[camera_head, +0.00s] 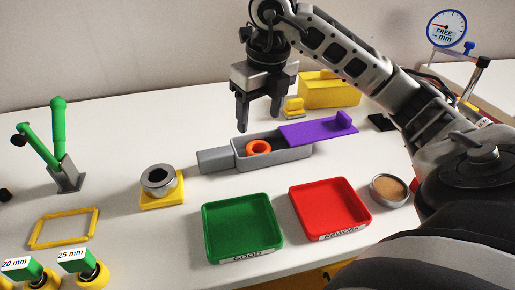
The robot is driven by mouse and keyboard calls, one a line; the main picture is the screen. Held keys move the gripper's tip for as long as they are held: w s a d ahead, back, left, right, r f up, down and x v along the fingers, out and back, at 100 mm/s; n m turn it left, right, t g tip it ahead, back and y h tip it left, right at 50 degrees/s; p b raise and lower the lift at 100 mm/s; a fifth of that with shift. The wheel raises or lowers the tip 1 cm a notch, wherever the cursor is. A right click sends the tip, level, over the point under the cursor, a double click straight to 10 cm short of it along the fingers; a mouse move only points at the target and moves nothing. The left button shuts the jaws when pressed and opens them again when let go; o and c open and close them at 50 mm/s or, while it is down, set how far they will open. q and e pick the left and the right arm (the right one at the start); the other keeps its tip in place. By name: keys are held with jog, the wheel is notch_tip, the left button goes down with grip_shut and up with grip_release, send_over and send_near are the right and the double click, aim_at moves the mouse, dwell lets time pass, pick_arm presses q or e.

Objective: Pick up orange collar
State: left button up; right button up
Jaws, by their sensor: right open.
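The orange collar (259,147) is a small ring lying inside the grey open-topped box (287,156). A purple sliding lid (312,131) is drawn to the right and covers part of the box's right end. My right gripper (258,123) points down above the back left of the box, its two fingers apart and nothing between them. It is above and behind the collar and does not touch it. My left gripper is not in view.
A green GOOD tray (209,232) and a red REWORK tray (295,208) stand in front of the box. A steel ring (158,180) on a yellow base (161,202) is to the left. A yellow block (328,91) stands behind.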

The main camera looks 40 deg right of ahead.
aim_at(259, 142)
jog(key=f, duration=0.2)
jog(key=shift+w+f, duration=0.2)
jog(key=shift+f, duration=0.15)
jog(key=f, duration=0.4)
jog(key=shift+d+f, duration=0.1)
jog(key=shift+d, duration=0.1)
jog(key=shift+w+f, duration=0.1)
jog(key=shift+f, duration=0.45)
jog(key=c, duration=0.8)
